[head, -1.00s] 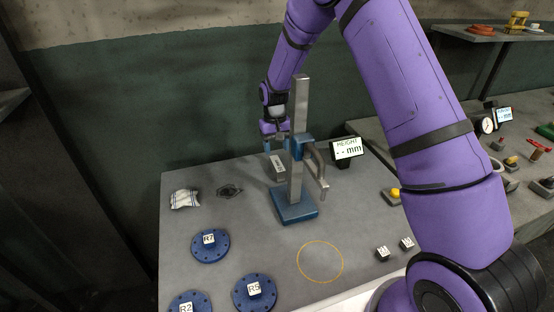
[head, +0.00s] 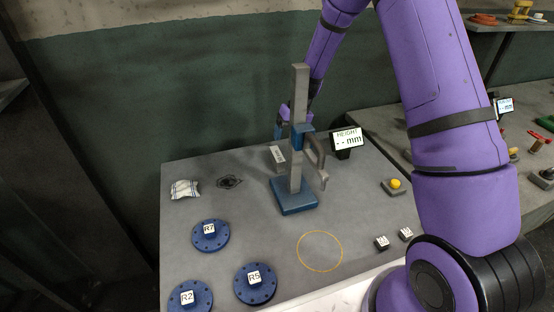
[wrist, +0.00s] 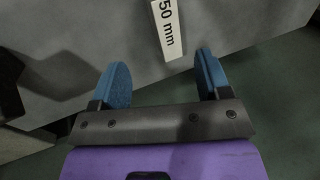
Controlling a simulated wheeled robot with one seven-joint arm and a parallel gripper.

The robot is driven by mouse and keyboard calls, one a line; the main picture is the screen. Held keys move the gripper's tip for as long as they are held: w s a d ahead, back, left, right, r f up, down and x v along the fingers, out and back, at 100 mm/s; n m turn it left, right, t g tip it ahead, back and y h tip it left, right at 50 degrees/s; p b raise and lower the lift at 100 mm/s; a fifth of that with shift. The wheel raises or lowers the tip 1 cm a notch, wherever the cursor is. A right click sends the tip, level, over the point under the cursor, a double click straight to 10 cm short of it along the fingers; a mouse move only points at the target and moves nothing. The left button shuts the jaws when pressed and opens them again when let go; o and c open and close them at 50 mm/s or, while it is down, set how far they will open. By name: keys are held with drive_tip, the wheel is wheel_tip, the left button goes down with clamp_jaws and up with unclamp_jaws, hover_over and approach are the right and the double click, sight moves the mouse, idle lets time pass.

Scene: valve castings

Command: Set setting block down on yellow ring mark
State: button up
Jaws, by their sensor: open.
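The setting block (head: 277,158) is a grey block with a white label, standing on the table behind the height gauge. In the wrist view its label (wrist: 168,28) reads 50 mm. My gripper (wrist: 160,78) is open, its two blue fingers apart and empty, with the block just beyond the fingertips. In the head view my gripper is mostly hidden behind the gauge column. The yellow ring mark (head: 320,251) is a thin circle at the front of the table, and it is empty.
The height gauge (head: 295,198) with its blue base stands between the block and the ring. A display (head: 347,141) is right of it. Blue flanges (head: 210,235), a cloth (head: 185,189), small labelled blocks (head: 382,243) and a yellow button (head: 395,184) sit around.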

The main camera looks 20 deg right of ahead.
sight(279, 153)
drive_tip(key=x, duration=0.3)
drive_tip(key=shift+f, duration=0.35)
drive_tip(key=shift+w+a+x, duration=0.1)
drive_tip(key=shift+x, duration=0.8)
drive_tip(key=shift+w+a+x, duration=0.1)
drive_tip(key=shift+a+x, duration=0.05)
drive_tip(key=shift+x, duration=0.8)
drive_tip(key=shift+w+a+x, duration=0.1)
drive_tip(key=shift+w+x, duration=0.05)
drive_tip(key=shift+x, duration=0.75)
drive_tip(key=shift+r, duration=0.15)
clamp_jaws()
